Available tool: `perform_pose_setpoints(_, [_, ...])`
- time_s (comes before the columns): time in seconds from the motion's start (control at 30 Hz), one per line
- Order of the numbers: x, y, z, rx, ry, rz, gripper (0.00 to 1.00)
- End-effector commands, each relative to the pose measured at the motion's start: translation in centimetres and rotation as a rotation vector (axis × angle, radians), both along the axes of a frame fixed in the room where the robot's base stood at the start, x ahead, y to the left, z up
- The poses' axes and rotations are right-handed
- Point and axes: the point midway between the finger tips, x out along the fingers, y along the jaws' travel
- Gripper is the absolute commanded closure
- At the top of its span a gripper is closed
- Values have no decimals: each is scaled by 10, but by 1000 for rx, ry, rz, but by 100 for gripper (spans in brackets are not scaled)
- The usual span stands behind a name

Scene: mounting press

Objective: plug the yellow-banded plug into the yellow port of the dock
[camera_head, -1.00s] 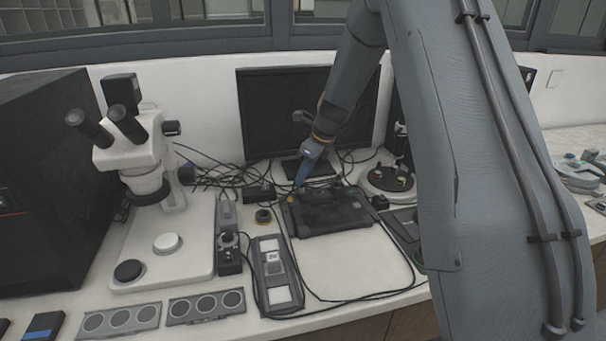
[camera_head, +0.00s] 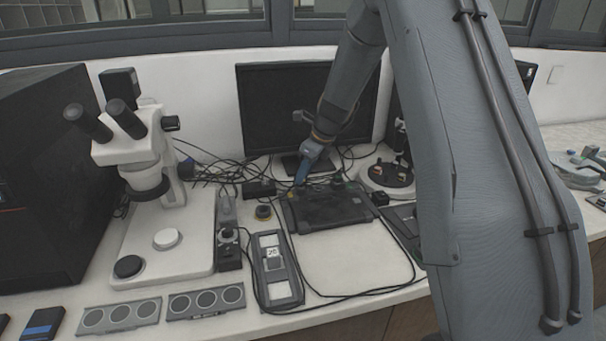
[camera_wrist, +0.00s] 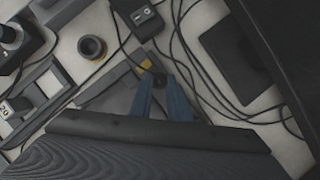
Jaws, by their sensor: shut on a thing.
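The dark dock (camera_head: 335,208) lies flat on the bench in front of the monitor. A yellow mark (camera_head: 291,190) shows at its back left corner, and the wrist view shows a yellow patch (camera_wrist: 146,65) on the dock's edge (camera_wrist: 105,84). My gripper (camera_head: 298,183) points down at that corner. In the wrist view its blue fingers (camera_wrist: 166,86) are shut on a small dark thing, apparently the plug (camera_wrist: 160,78), right beside the yellow patch. The plug's band is not clear, and I cannot tell whether the plug is in the port.
Loose black cables (camera_head: 222,174) lie behind and left of the dock. A black box with switches (camera_wrist: 143,20) and a round yellow-ringed part (camera_wrist: 92,47) stand close by. A microscope (camera_head: 150,165) is at the left, the monitor (camera_head: 285,105) behind. Bare bench (camera_head: 350,265) lies in front.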

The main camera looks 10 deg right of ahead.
Motion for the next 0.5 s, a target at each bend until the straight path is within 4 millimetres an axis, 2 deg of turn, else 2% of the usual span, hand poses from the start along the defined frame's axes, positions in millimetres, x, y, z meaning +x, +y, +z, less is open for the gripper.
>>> perform_pose_setpoints(0.23, [0,0,-4,0,0,0,100])
perform_pose_setpoints(0.27, [0,0,-3,0,0,0,79])
perform_pose_setpoints(0.37, [0,0,-3,0,0,0,62])
perform_pose_setpoints(0.5, [0,0,-3,0,0,0,62])
